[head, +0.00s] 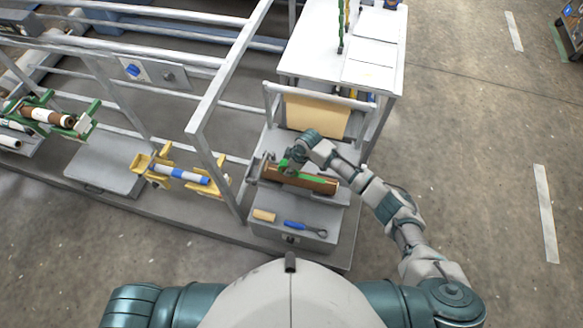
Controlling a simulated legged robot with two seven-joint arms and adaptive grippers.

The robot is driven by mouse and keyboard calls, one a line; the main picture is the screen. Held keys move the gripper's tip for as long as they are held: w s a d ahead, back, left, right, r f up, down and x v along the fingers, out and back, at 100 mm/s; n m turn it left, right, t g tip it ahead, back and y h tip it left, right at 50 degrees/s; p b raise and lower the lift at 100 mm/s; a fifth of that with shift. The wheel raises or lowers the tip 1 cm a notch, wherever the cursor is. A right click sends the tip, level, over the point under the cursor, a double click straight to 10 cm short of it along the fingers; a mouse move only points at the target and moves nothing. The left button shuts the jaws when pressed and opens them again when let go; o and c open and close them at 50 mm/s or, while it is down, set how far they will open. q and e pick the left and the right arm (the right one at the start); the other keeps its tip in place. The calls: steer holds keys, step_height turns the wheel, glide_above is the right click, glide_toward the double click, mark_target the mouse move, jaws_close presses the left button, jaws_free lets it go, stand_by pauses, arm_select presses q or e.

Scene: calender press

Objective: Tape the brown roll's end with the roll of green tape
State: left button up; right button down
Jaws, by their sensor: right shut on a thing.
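The brown roll (325,186) lies across a grey bench shelf below the middle of the head view. A strip of green (310,178) shows along its top. My right gripper (289,165) is over the left part of the brown roll. It is shut on a small green thing, which looks like the roll of green tape; the fingers and wrist hide most of it. I cannot tell whether the tape touches the roll's end. My left gripper is out of view.
A tan panel (315,115) stands behind the roll. A tan block (264,215) and a blue-handled tool (295,225) lie on the lower shelf (325,243). Metal rails (222,80) rise to the left, near a blue-and-white roll (182,174) on yellow holders. Floor is clear at right.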

mark_target(286, 162)
steer(key=shift+w+a, duration=0.1)
steer(key=shift+a, duration=0.15)
step_height(286, 162, up, 4)
steer(key=p, duration=0.3)
steer(key=shift+f, duration=0.25)
steer(key=shift+r, duration=1.3)
